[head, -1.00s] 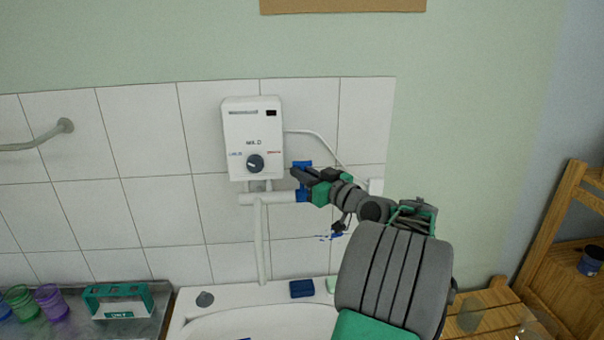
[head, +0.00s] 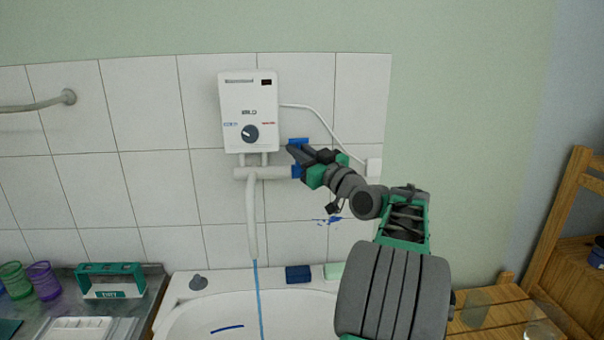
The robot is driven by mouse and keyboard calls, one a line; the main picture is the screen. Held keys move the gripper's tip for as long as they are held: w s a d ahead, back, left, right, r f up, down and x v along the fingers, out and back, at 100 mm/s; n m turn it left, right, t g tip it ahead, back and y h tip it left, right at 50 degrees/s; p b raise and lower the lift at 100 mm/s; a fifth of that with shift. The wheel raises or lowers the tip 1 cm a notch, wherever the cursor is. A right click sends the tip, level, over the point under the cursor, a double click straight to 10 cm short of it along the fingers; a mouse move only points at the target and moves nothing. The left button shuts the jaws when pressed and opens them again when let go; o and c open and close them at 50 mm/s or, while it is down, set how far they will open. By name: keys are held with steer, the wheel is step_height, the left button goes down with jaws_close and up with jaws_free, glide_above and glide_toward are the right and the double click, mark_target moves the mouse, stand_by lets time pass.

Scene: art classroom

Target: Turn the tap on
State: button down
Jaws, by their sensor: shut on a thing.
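The tap is a white pipe fitting (head: 262,173) under the wall heater, with a blue handle (head: 298,141) at its right end and a blue collar (head: 296,171) below that. A white spout (head: 252,215) hangs down from the pipe. A thin blue stream (head: 258,290) runs from the spout's end into the white sink (head: 190,312). My gripper (head: 293,151) reaches in from the right and is shut on the blue handle. Its dark fingers hide part of the handle.
A white water heater (head: 249,112) with a dark knob is mounted above the pipe. A dark blue block (head: 298,274) and a pale green block (head: 334,271) lie on the sink's back rim. Cups and a green holder (head: 110,280) stand left. A wooden shelf (head: 570,230) is at right.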

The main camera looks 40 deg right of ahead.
steer(key=b, duration=0.1)
steer(key=f+b, duration=0.1)
steer(key=shift+s+a+n+t+b, duration=0.1)
steer(key=shift+s+n+t+b, duration=0.1)
steer(key=shift+n+t+b, duration=0.15)
steer(key=shift+r, duration=0.45)
steer(key=shift+a, duration=0.1)
steer(key=c, duration=1.5)
jaws_free()
steer(key=b+v, duration=0.2)
steer(key=v, duration=0.6)
steer(key=shift+f, duration=0.15)
